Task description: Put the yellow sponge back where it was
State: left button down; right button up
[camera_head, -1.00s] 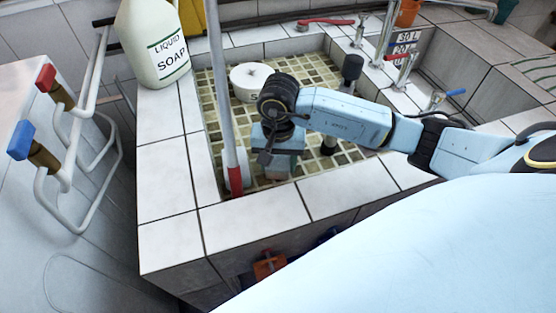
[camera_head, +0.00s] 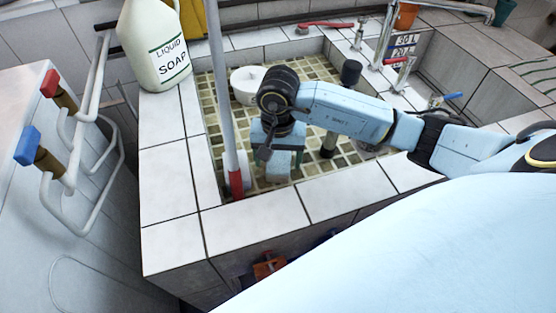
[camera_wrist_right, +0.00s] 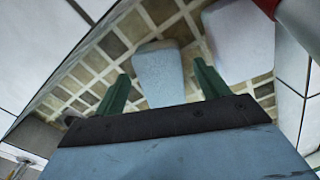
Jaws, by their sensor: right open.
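I cannot make out a yellow sponge in either view. My right gripper (camera_head: 278,152) points down into the tiled sink (camera_head: 208,110), near its front wall. In the right wrist view its green fingers (camera_wrist_right: 161,74) are open. A pale blue-grey block (camera_wrist_right: 160,84) shows between and beyond the fingers; I cannot tell whether they touch it. A second pale block (camera_wrist_right: 240,42) lies to its right, beside the red-ended pole. My left gripper is not in view.
The upright grey pole with a red end (camera_head: 234,160) stands close left of my right gripper. A white round container (camera_head: 245,84) and a dark-topped post (camera_head: 350,72) stand in the sink. A liquid soap bottle (camera_head: 155,45) stands on the left rim. The front rim (camera_head: 255,222) is clear.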

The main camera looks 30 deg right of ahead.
aim_at(279, 164)
notch_tip(279, 164, up, 10)
jog(key=p, duration=0.1)
jog(key=shift+r, duration=0.15)
